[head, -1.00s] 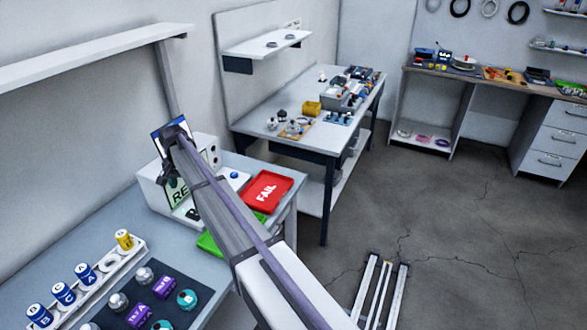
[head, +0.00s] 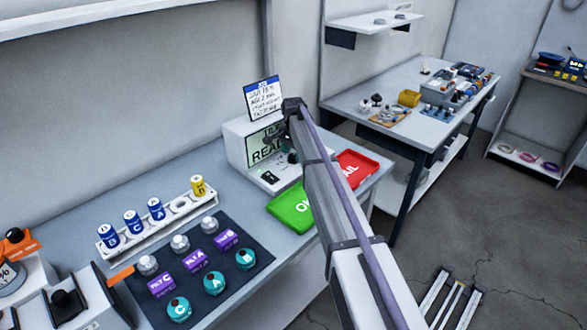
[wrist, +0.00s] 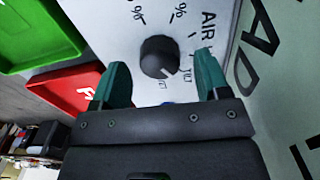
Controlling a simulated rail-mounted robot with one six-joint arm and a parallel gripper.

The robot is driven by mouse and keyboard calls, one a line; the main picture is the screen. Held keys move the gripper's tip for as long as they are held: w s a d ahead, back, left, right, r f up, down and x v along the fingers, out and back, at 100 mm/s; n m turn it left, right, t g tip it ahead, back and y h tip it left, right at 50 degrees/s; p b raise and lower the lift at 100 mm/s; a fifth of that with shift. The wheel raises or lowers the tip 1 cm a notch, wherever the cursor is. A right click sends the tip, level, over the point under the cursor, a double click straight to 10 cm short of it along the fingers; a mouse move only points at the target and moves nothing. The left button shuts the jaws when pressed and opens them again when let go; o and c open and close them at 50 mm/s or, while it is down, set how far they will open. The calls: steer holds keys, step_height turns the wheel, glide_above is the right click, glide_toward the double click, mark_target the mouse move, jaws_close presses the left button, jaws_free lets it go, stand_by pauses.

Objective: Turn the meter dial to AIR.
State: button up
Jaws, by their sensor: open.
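The meter (head: 237,150) is a white box on the bench with a pale green screen (head: 258,150); my arm covers part of its right side. Its dial (wrist: 156,55) is a round black knob with a light pointer mark toward the lower right in the wrist view. The AIR label (wrist: 208,27) is printed to the knob's upper right; the pointer is not at it. My gripper (wrist: 162,68) has teal fingers, open, one on each side of the knob in the picture, with gaps. I cannot tell how deep they reach. In the head view my gripper (head: 287,147) is at the meter's front.
A green OK tray (head: 283,214) and a red FAIL tray (head: 362,163) lie beside the meter. A note card (head: 263,98) stands above it. A white rack (head: 150,236) of cylinders and a dark mat (head: 228,277) with small parts are nearer.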

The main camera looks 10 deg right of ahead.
steer(key=shift+f, duration=0.9)
steer(key=shift+r, duration=0.15)
steer(key=c, duration=0.9)
